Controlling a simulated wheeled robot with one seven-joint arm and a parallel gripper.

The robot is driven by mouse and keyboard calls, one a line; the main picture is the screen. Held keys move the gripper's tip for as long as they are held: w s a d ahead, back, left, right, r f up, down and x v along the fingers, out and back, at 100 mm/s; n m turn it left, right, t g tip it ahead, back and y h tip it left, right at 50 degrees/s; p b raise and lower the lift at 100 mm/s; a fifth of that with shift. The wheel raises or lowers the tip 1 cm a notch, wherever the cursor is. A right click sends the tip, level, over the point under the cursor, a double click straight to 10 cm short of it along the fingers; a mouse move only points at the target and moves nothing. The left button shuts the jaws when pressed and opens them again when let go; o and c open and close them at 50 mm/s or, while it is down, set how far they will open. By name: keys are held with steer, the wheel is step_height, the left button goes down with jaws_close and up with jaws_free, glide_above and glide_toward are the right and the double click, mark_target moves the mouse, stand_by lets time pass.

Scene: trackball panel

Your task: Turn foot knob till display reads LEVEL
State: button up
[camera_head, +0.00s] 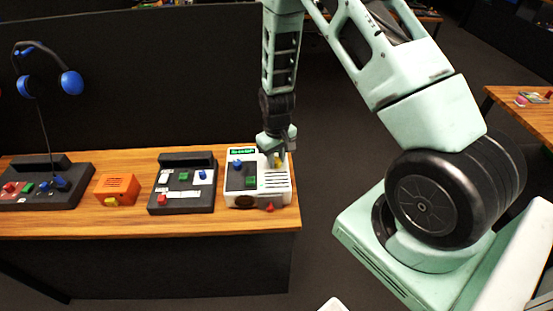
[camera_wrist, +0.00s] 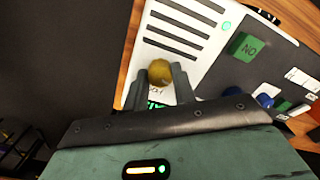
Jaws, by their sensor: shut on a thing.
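The light grey panel box (camera_head: 282,196) stands at the right end of the wooden bench. Its green display (camera_head: 243,151) is lit, but its text is too small to read. A round yellow knob (camera_wrist: 160,72) sits on the box, with a partly hidden label beside it. My gripper (camera_wrist: 162,84) reaches down over the box, its two fingers on either side of the yellow knob, shut on it. In the head view my gripper (camera_head: 277,152) covers much of the knob. In the wrist view the display (camera_wrist: 155,105) is mostly hidden behind my gripper.
To the left stand a dark control box (camera_head: 183,203), an orange box (camera_head: 117,187) and another dark panel (camera_head: 72,196) with a headset. A dark partition stands behind.

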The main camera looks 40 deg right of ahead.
mark_target(276, 161)
steer(key=m+b, duration=0.1)
steer(key=m, duration=0.3)
steer(key=shift+m, duration=2.3)
steer(key=o, duration=1)
steer(key=shift+r, duration=0.1)
step_height(276, 161, up, 17)
steer(key=shift+r+b, duration=0.15)
steer(key=shift+b, duration=1)
